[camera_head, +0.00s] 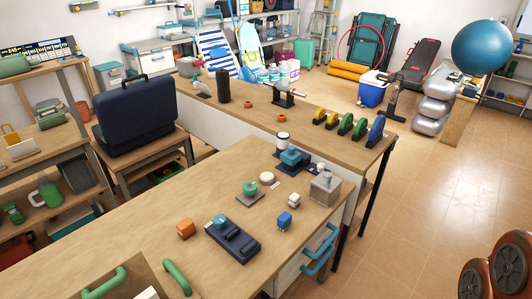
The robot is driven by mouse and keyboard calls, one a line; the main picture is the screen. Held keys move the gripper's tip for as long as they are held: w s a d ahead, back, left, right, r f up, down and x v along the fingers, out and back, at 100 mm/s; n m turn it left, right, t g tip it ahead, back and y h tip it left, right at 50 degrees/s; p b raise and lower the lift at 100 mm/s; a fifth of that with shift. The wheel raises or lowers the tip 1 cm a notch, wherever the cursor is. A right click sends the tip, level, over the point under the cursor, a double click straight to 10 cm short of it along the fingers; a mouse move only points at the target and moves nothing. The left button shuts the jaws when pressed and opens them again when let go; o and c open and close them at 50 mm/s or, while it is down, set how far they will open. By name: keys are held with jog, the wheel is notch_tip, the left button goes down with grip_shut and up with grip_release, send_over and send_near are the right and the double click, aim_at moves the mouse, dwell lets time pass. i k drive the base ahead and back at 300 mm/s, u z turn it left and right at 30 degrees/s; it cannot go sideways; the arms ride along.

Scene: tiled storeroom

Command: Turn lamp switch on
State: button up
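My gripper is not in view. I cannot make out a thing that is surely a lamp or its switch. On the near wooden table (130,225) lies a long dark blue device (234,243) with a lighter blue part on its left end; I cannot tell what it is. Behind it are a green-topped object (250,190), a white round piece (267,178) and a blue object on a dark base (291,157). A grey boxy object (325,187) stands near the table's right edge.
A dark blue case (135,115) stands at left. Tiled floor (440,205) is clear at right, with brown-rimmed discs (508,265) at the corner.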

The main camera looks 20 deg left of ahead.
aim_at(320, 167)
jog(key=u, duration=0.85)
jog(key=i, duration=0.8)
jog(key=u, duration=0.8)
